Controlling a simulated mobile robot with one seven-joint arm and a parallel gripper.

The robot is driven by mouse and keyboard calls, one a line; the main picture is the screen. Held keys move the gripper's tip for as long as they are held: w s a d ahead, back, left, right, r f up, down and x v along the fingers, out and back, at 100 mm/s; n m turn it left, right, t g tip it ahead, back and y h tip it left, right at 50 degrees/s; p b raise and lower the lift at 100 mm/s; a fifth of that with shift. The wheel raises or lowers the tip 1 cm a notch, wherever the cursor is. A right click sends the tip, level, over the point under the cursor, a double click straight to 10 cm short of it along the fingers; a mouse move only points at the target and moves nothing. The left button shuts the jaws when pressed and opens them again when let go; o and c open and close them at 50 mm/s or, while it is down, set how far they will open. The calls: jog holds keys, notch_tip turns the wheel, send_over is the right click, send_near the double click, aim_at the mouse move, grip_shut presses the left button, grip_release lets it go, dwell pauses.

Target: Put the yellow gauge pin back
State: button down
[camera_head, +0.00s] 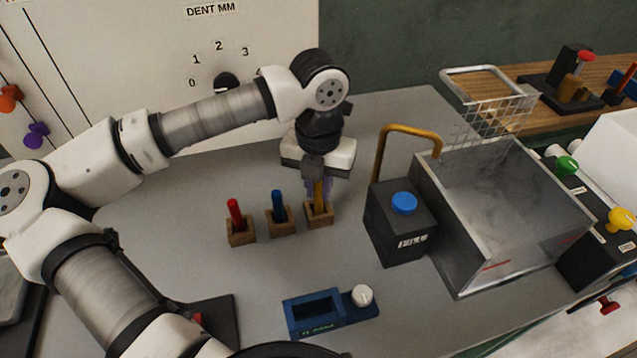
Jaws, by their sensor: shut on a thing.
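The yellow gauge pin (319,196) stands upright at the rightmost of three small wooden blocks. Its lower end is at the top of that wooden block (319,214); I cannot tell how deep it sits. My gripper (319,186) points down above this block and is shut on the yellow pin. The gripper body hides the pin's upper part. A blue pin (278,201) stands in the middle wooden block (279,222). A red pin (235,212) stands in the left wooden block (240,233), tilted slightly in the picture.
A dark box with a blue button (404,203) and a yellow curved handle (379,150) stands close right of the blocks. A metal tank (450,240) and wire basket (500,118) lie beyond. A blue device (312,315) sits in front. Bare grey table surrounds the blocks.

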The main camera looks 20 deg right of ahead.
jog(key=shift+f, duration=0.2)
jog(key=c, duration=1.4)
grip_release()
jog(key=shift+r, duration=0.1)
jog(key=shift+o, duration=0.2)
jog(key=shift+r+p, duration=0.25)
jog(key=shift+p, duration=0.05)
notch_tip(320, 180, up, 12)
jog(key=b, duration=0.1)
jog(key=shift+b, duration=0.4)
jog(key=shift+f, duration=0.15)
